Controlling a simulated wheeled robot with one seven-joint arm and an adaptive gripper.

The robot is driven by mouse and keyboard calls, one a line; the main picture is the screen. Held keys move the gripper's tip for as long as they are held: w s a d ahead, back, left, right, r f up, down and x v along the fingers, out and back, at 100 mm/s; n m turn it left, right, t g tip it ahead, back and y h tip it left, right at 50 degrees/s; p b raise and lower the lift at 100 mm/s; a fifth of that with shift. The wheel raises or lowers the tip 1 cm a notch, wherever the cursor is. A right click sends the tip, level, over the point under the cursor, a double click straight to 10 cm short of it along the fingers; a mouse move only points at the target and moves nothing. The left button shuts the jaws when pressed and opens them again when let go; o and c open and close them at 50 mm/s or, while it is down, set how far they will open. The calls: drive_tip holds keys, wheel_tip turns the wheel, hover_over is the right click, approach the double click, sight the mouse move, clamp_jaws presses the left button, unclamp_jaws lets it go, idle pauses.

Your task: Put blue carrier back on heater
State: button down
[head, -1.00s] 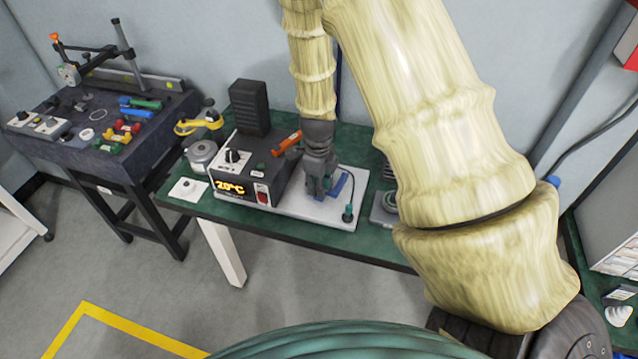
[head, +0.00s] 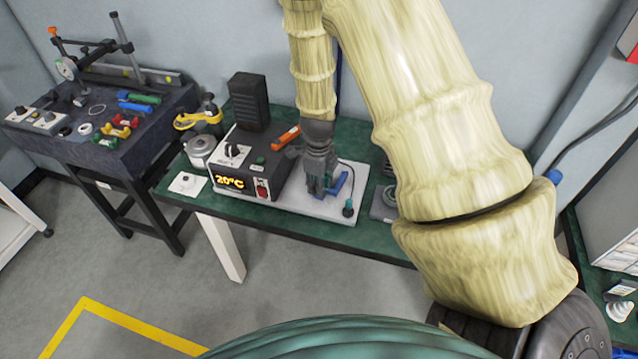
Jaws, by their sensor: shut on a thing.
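The heater is a black control box (head: 247,170) showing 20°C, on a pale base plate (head: 290,207) on the green bench. The blue carrier (head: 343,182) shows just right of my gripper, low at the right part of the plate. My gripper (head: 318,190) points down over that part of the plate and is shut on the blue carrier. The fingers hide part of the carrier, and I cannot tell whether it touches the plate.
An orange-handled item (head: 286,137) lies on the heater box. A black finned block (head: 248,101) stands behind it. A metal pot (head: 200,150) and yellow clamp (head: 197,119) are left. A probe (head: 347,208) with cable is near the plate's right end.

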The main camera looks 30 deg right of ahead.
drive_tip(key=shift+f, duration=0.6)
idle(0.4)
drive_tip(key=c, duration=1.2)
unclamp_jaws()
drive_tip(key=shift+o, duration=0.2)
drive_tip(key=shift+r+p, duration=4.7)
drive_tip(key=shift+r, duration=0.85)
